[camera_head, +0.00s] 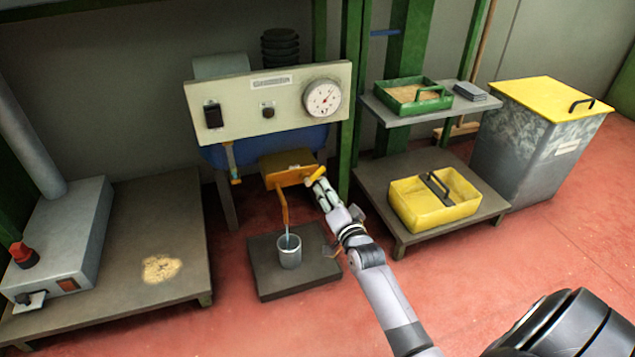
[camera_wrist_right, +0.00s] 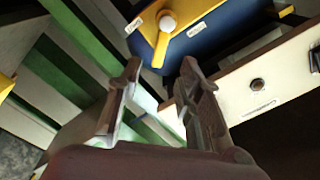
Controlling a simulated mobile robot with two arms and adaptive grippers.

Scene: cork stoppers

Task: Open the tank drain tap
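The drain tap has a yellow lever (camera_head: 316,174) at the right end of an orange-brown pipe (camera_head: 283,205) under the grey panel. In the right wrist view, the yellow lever (camera_wrist_right: 159,50) hangs from a white knob, with small white labels beside it. A thin pale blue streak runs from the pipe's lower end into a grey cup (camera_head: 290,256). My right gripper (camera_head: 320,186) is at the lever. In the wrist view, its fingers (camera_wrist_right: 160,72) are apart, and the lever's tip appears in the gap between them; contact cannot be told. My left gripper is out of view.
The panel (camera_head: 235,108) with a dial (camera_head: 322,98) is above the tap. A green post (camera_head: 350,130) stands close right. A shelf unit holds a green tray (camera_head: 412,108) and a yellow tray (camera_head: 462,208). A low bench (camera_head: 120,270) is at left.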

